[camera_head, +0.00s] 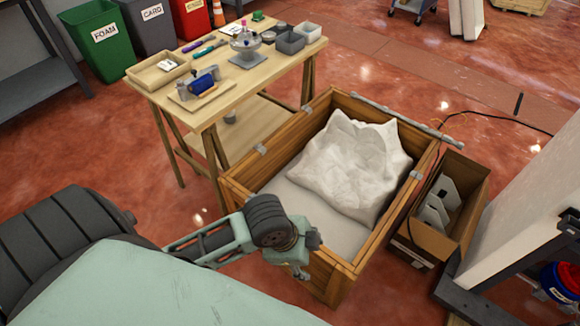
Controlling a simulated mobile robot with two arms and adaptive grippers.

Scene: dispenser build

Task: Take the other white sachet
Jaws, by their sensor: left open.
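No small white sachet can be told for certain. A large, crumpled white bag or sheet (350,165) fills the back part of the wooden crate (232,197). A small white item with dark marks (168,65) lies in the shallow wooden tray (140,79) at the left end of the workbench; it is too small to tell what it is. My left gripper (303,262) is open over the crate's near end, with nothing seen between its fingers. It is apart from the white bag and well short of the tray. My right gripper is not in view.
The wooden workbench (235,85) holds a blue roller on a board (203,87), a metal device (245,42) and grey bins (290,42). A cardboard box (470,210) with grey-white panels stands right of the crate. Labelled waste bins (105,45) stand behind.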

